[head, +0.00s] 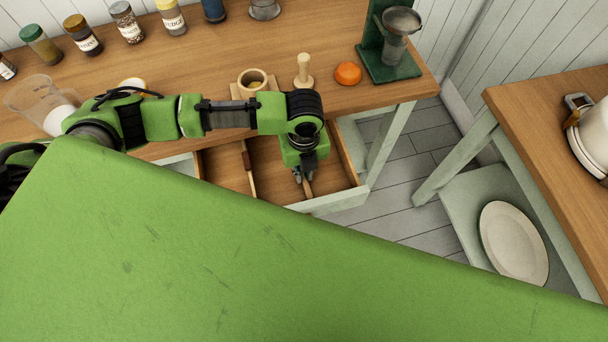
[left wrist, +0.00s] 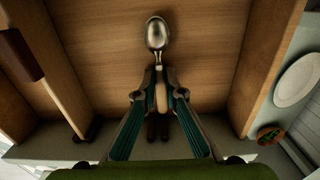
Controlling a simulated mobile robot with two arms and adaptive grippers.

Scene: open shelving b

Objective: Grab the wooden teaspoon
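The teaspoon has a shiny metal bowl (left wrist: 157,33) and a pale wooden handle (left wrist: 161,97). It lies in the right compartment of the open wooden drawer (head: 332,171). In the head view only a short piece of its handle (head: 307,188) shows below my left gripper (head: 304,178). My left gripper reaches down into the drawer, and in the left wrist view its fingertips (left wrist: 159,80) close in on both sides of the handle, just below the bowl. The lower handle is partly hidden between the fingers. My right gripper is not in view.
A drawer divider with a red-brown piece (head: 246,160) stands left of the gripper. On the counter above are a wooden pestle (head: 304,72), a mortar (head: 252,82), an orange (head: 348,73) and a green stand (head: 388,66). A white plate (head: 514,242) sits on a low shelf at right.

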